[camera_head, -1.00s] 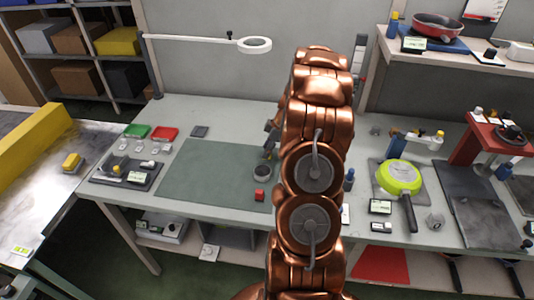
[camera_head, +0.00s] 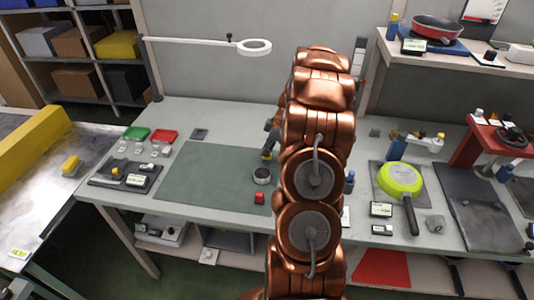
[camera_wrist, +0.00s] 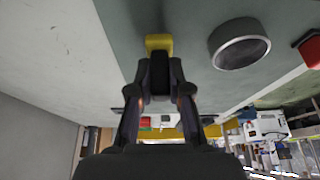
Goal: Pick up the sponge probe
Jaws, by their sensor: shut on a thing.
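The sponge probe (camera_wrist: 158,72) has a dark body and a yellow tip (camera_wrist: 158,42). In the wrist view it sits between the two fingertips of my gripper (camera_wrist: 159,90), which is shut on its dark body. The yellow tip points away from the palm. In the head view the yellow tip (camera_head: 266,156) shows small above the green mat (camera_head: 205,180), near its right edge. My arm hides much of the gripper there. I cannot tell whether the tip touches the surface.
A round dark cup (camera_head: 261,176) stands close to the probe, with a red block (camera_head: 259,197) in front of it. A green pan (camera_head: 400,180) lies to the right. The left and middle of the mat are clear. A lamp ring (camera_head: 254,47) hangs above the bench.

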